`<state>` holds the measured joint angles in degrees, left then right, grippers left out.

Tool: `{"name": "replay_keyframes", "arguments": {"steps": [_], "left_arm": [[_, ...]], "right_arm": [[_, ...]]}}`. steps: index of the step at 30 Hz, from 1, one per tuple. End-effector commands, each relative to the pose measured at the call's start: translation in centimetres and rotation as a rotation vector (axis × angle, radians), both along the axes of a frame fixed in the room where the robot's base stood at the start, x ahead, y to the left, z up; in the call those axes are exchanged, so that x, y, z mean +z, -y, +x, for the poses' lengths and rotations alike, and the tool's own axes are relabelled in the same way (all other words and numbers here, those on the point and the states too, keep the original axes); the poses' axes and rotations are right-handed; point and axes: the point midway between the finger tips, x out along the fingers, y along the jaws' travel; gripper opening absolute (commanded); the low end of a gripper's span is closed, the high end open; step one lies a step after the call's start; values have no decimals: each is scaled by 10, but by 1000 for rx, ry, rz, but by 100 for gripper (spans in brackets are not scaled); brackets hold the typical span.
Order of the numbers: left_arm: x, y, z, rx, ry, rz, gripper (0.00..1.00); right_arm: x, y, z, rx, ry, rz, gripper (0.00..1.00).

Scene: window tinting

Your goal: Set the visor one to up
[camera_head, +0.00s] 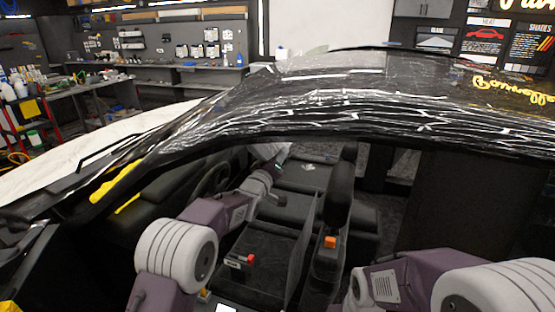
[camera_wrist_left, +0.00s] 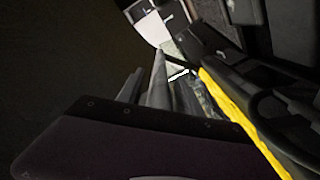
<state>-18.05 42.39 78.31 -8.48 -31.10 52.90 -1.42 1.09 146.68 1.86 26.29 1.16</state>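I cannot pick out the visor for certain in either view; the car's roof (camera_head: 330,112) hides the upper front of the cabin in the head view. My left arm reaches into the car from the lower left. Its gripper (camera_head: 274,156) is under the roof edge, right of the steering wheel (camera_head: 213,178), and partly hidden. In the left wrist view the grey fingers (camera_wrist_left: 160,88) point up the picture, among dark surfaces; their gap is unclear. A large dark surface (camera_wrist_left: 45,70) fills the left side there. My right arm shows at the lower right, with its gripper out of view.
Seats with an upright headrest (camera_head: 340,190) and red and orange buckles (camera_head: 330,242) lie below and right of my left arm. In the left wrist view a yellow strip (camera_wrist_left: 235,115) runs close along the right of the fingers. A workbench (camera_head: 80,95) stands beyond the car.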

Motion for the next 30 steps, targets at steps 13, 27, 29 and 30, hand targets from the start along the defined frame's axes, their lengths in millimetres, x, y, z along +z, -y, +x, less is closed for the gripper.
{"name": "replay_keyframes", "arguments": {"steps": [13, 27, 29, 30], "left_arm": [[-3, -6, -16, -1, 0, 1, 42], [-1, -34, -82, 0, 0, 1, 42], [-1, -35, -84, -1, 0, 1, 42], [-1, -35, -84, -1, 0, 1, 42]], "right_arm": [[-9, 0, 0, 0, 0, 0, 44], [-28, 0, 0, 0, 0, 0, 44], [-28, 0, 0, 0, 0, 0, 44], [-28, 0, 0, 0, 0, 0, 44]]}}
